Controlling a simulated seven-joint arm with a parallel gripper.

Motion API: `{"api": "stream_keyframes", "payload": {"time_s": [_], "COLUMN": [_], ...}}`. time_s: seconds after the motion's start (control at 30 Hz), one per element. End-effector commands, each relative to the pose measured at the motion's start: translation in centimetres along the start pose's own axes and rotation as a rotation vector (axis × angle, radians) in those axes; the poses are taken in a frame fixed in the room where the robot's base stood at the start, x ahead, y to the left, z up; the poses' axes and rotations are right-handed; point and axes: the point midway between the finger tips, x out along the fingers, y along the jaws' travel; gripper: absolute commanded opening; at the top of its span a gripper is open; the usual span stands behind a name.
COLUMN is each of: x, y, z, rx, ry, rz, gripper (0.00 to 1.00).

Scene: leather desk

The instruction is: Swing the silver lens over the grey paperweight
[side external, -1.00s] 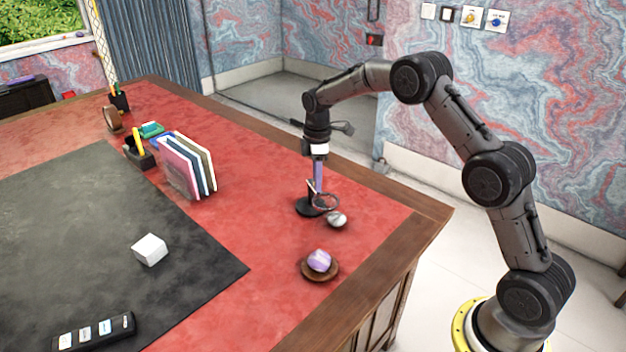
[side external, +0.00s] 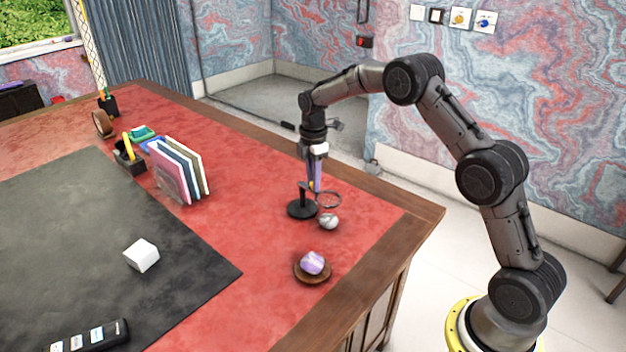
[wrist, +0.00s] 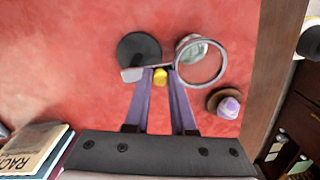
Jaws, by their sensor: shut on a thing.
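The silver lens (side external: 328,199) is a ring on an arm of a stand with a round black base (side external: 296,210). In the wrist view the lens ring (wrist: 201,82) is right of the black base (wrist: 137,48). My gripper (side external: 312,188) points down beside the stand. In the wrist view my gripper (wrist: 160,75) is shut on a small yellow knob (wrist: 160,78) by the lens arm. The grey paperweight (side external: 328,222) sits on the desk just in front of the stand. From the wrist, the paperweight (wrist: 189,46) shows partly inside the ring's upper left, off its centre.
A purple stone (side external: 312,262) on a brown dish (side external: 312,278) stands near the desk's right edge. A white cube (side external: 141,255) lies on the dark mat (side external: 70,240). Upright books (side external: 180,172) stand to the left.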

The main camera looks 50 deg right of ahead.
Motion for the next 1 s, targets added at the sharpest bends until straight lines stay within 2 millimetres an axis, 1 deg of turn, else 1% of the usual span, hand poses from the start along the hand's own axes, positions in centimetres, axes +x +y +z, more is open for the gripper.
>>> {"api": "stream_keyframes", "payload": {"time_s": [0.13, 0.17, 0.3, 0.33, 0.6, 0.73, 0.87, 1.0], "x": [-0.2, -0.2, -0.1, -0.1, -0.1, -0.7, -2.6, -5.6], "y": [0.1, 0.1, 0.1, 0.1, 0.0, 0.1, 0.1, 0.1], "z": [0.0, 0.0, 0.0, 0.0, 0.0, 0.0, 0.0, 0.0], "rx": [0.001, 0.001, 0.001, 0.001, 0.001, 0.001, 0.001, 0.001], "ry": [0.0, 0.0, 0.0, 0.0, 0.0, 0.0, 0.0, 0.001], "rz": [0.004, 0.004, 0.003, 0.003, 0.001, 0.002, 0.006, 0.007], "gripper": [0.0, 0.25, 0.5, 0.54, 0.54, 0.54, 0.54, 0.54]}}
